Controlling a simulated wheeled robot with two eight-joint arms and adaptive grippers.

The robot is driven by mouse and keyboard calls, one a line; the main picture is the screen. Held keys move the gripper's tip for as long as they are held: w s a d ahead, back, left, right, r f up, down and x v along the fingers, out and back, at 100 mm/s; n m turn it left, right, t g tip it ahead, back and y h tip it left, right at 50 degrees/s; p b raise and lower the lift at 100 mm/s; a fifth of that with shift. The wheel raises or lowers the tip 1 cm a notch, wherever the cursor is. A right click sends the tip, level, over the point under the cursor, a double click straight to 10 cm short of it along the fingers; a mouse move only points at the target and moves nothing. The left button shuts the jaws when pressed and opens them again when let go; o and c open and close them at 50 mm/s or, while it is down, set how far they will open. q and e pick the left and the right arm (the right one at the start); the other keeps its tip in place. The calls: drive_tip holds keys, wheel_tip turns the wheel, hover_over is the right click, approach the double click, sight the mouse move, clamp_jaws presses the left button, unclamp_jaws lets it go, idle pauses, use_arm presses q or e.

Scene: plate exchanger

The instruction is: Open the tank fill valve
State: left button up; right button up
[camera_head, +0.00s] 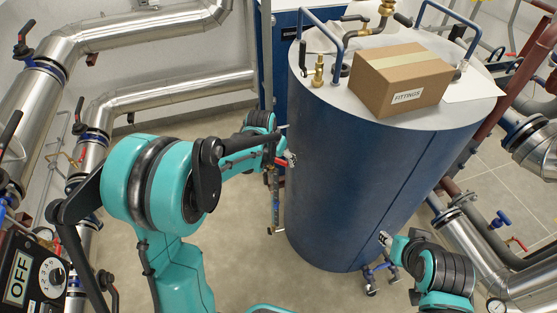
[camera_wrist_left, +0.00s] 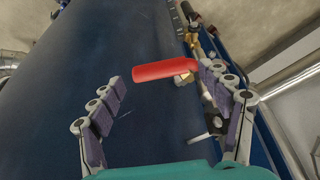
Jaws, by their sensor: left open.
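The large blue cylindrical tank (camera_head: 340,150) stands upright in the middle of the head view, and its blue wall (camera_wrist_left: 70,100) fills the left of the left wrist view. A red lever handle (camera_wrist_left: 160,72) lies crosswise by the brass valve fittings (camera_wrist_left: 192,45). In the head view the red handle (camera_head: 281,161) is small, at the tank's left side. My left gripper (camera_wrist_left: 161,80) is open, with its two fingers on either side of the red handle; contact is unclear. My right gripper (camera_head: 386,239) is low by the tank's front right; its fingers are too small to read.
A cardboard box marked FITTINGS (camera_head: 400,80) sits on the tank top near a brass fitting (camera_head: 318,72) and blue rails. Silver pipes (camera_head: 140,35) run along the left, and more pipes (camera_head: 490,255) at the right. A panel with an OFF sign (camera_head: 18,277) is lower left.

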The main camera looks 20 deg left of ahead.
use_arm(q)
drive_tip(key=shift+f, duration=0.15)
drive_tip(key=shift+s, duration=0.1)
drive_tip(key=c, duration=1.7)
